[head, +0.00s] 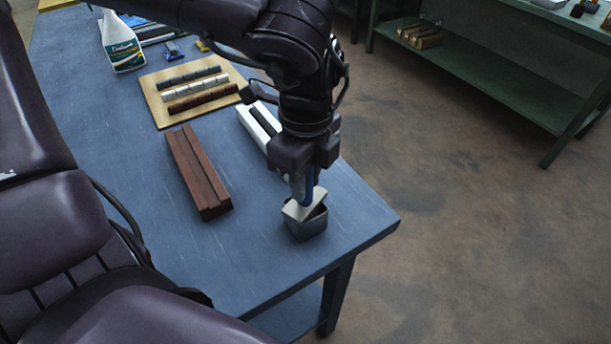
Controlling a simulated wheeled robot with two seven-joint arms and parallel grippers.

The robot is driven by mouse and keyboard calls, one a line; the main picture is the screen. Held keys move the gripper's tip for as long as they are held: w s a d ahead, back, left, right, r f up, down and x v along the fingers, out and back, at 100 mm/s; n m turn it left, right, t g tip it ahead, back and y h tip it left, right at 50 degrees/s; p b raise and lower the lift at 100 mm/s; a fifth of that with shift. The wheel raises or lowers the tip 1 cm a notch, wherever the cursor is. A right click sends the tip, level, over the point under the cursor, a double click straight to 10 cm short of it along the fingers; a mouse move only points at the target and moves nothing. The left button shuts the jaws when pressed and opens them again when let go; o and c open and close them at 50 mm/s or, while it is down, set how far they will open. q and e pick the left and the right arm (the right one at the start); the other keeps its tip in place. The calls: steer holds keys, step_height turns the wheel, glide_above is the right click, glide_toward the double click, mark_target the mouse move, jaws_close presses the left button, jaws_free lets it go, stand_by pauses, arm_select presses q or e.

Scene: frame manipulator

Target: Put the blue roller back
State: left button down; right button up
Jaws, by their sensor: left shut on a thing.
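My left gripper (308,170) points down near the table's right front corner and is shut on the blue roller (308,187). Only a short blue strip of the roller shows below the fingers; the gripper hides the rest. Directly below is a small dark grey open container (306,227) standing on the blue table (255,260). A pale, flat-looking piece (297,210) shows at the container's mouth, under the blue strip. I cannot tell whether it is part of the roller, or how deep the roller sits. My right gripper is out of view.
A dark red-brown grooved block (195,172) lies left of the gripper. A white frame piece (256,128) lies partly behind my arm. A wooden board (160,104) with several bars and a white spray bottle (121,42) stand farther back. The table's front edge is close to the container.

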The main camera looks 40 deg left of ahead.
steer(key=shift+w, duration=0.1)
arm_select(q)
steer(key=c, duration=1.5)
jaws_free()
steer(key=o, duration=0.3)
steer(key=shift+s, duration=0.1)
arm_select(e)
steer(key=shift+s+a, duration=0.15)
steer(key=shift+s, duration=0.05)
arm_select(q)
steer(key=shift+o, duration=0.2)
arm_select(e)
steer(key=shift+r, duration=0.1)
arm_select(q)
steer(key=shift+r, duration=0.25)
step_height(320, 180, up, 11)
steer(key=shift+f+p, duration=0.1)
steer(key=shift+p, duration=0.35)
steer(key=shift+r, duration=0.45)
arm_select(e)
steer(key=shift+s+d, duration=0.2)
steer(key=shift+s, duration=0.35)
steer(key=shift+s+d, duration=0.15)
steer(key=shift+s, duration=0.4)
